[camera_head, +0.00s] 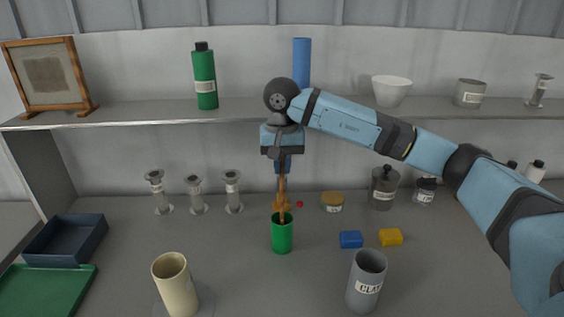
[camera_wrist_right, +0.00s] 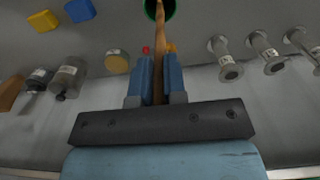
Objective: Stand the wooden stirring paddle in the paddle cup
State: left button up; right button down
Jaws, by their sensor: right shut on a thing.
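The wooden stirring paddle (camera_head: 282,203) hangs roughly upright under my right gripper (camera_head: 283,168), which is shut on its upper part. The paddle's lower end reaches the mouth of a green cup (camera_head: 282,236) standing on the bench; how far it goes inside is hidden by the cup wall. In the right wrist view the paddle (camera_wrist_right: 159,42) runs out from between the blue fingers of my gripper (camera_wrist_right: 158,75) to the dark opening of the green cup (camera_wrist_right: 168,10). My left gripper is not in view.
A cream cup (camera_head: 175,285) and a grey CLAY cup (camera_head: 366,281) stand in front. Blue (camera_head: 350,239) and yellow (camera_head: 390,237) blocks lie to the right. Several metal stands (camera_head: 197,195) and jars (camera_head: 383,188) line the back. A shelf (camera_head: 130,113) runs above.

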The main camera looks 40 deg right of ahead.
jog(key=shift+f, duration=0.15)
jog(key=c, duration=1.1)
grip_release()
notch_tip(320, 180, up, 14)
jog(key=shift+s+f, duration=0.1)
jog(key=shift+f, duration=0.05)
dwell(0.3)
